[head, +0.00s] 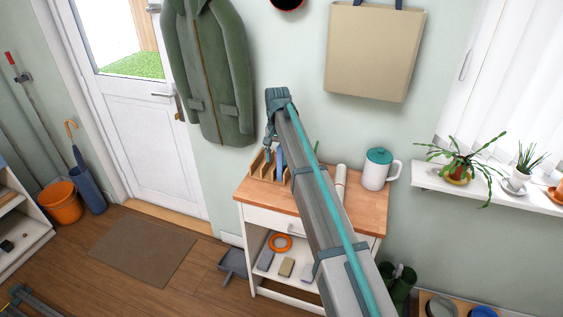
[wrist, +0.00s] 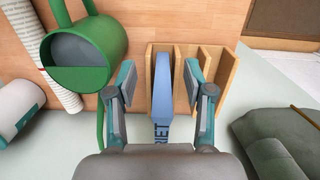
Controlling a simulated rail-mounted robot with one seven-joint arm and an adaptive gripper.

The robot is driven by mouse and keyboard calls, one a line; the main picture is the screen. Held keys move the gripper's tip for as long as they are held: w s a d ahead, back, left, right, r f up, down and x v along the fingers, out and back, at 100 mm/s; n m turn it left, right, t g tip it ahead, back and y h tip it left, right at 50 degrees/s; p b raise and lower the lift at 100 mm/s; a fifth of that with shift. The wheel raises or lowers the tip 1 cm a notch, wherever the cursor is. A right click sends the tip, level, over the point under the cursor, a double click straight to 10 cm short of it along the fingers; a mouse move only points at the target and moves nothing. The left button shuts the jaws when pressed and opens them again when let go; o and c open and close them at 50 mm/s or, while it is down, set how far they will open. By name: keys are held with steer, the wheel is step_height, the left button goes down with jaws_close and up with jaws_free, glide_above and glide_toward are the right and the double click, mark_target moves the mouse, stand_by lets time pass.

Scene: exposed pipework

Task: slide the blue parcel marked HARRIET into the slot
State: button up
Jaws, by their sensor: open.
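The blue parcel (wrist: 164,100) stands on edge at the wooden slotted rack (wrist: 232,75), with the letters "RIET" showing on its near end. Its far part lies between the rack's dividers in the wrist view; I cannot tell how deep it sits. My gripper (wrist: 160,75) is open, with one finger on each side of the parcel. The right finger is close to it; I cannot tell if they touch. The left finger is clearly apart. In the head view, the parcel (head: 280,158) shows beside my gripper (head: 270,140) at the rack (head: 257,165), partly hidden by my arm.
The rack stands on a wooden-topped cabinet (head: 365,208). A green coat (head: 215,75) hangs on the wall close to the rack.

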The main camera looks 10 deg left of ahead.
steer(key=shift+m+t, duration=0.3)
steer(key=shift+t, duration=0.2)
steer(key=w+r, duration=0.2)
steer(key=r, duration=0.1)
steer(key=w+r, duration=0.3)
steer(key=r, duration=0.1)
steer(key=w+d+r, duration=0.1)
steer(key=w+r, duration=0.2)
steer(key=r, duration=0.1)
steer(key=shift+d+r+b, duration=0.1)
steer(key=shift+r+b, duration=0.1)
steer(key=shift+b, duration=0.2)
step_height(320, 180, down, 4)
steer(key=shift+s+f+p, duration=0.1)
steer(key=shift+f+p, duration=0.05)
steer(key=shift+p, duration=0.45)
steer(key=shift+d+f+p, duration=0.15)
steer(key=shift+f+p, duration=1.1)
steer(key=shift+f, duration=1.9)
jaws_close()
